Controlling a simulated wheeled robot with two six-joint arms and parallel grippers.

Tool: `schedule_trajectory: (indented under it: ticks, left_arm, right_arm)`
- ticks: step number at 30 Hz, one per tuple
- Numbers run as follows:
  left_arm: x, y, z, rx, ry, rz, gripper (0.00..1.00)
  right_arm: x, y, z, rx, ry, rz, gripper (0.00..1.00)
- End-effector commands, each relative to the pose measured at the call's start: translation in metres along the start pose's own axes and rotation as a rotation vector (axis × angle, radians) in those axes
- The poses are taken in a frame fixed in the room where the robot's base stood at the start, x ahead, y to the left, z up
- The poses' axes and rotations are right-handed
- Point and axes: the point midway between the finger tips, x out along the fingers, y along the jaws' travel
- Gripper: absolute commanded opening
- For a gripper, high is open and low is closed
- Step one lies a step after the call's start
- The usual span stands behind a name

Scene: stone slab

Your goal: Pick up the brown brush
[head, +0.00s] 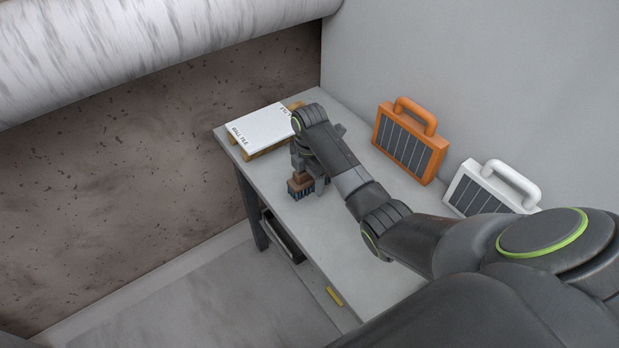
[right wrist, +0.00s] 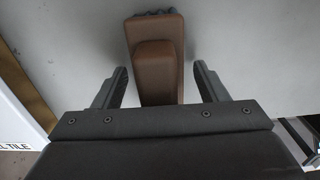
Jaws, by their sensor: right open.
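The brown brush (head: 301,184) stands on the grey table near its left edge, with its dark bristles facing down in the head view. My right gripper (head: 309,168) is right at it and hides part of it. In the right wrist view the brown brush (right wrist: 158,62) has its raised handle block between the two fingers of my right gripper (right wrist: 160,82). The fingers are open, with a gap on each side of the handle. My left gripper is not in view.
A white tile box (head: 258,128) lies on a wooden pallet at the table's (head: 345,237) far end. An orange case (head: 408,143) and a white case (head: 488,190) stand along the wall to the right. A yellow item (head: 334,296) shows at the table's front side.

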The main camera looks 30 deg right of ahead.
Motion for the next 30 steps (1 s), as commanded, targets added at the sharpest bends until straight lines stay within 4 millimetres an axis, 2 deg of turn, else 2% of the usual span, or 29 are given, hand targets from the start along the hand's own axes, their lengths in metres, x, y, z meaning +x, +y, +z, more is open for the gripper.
schedule_trajectory:
  ticks: [4,15,23,26,30]
  left_arm:
    - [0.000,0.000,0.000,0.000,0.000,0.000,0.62]
    - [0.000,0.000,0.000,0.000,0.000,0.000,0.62]
    - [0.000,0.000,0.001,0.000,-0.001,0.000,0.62]
    - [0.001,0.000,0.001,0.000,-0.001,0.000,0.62]
    - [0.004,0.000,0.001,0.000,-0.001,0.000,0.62]
  right_arm:
    - [0.000,0.000,0.000,0.000,0.000,0.000,0.65]
    - [0.000,0.000,0.000,0.001,0.000,0.000,0.17]
    - [-0.003,0.001,0.000,0.000,-0.001,0.001,0.16]
    - [-0.012,0.001,0.001,0.001,-0.002,0.004,0.16]
    - [-0.039,0.002,0.001,0.000,-0.002,0.006,0.16]
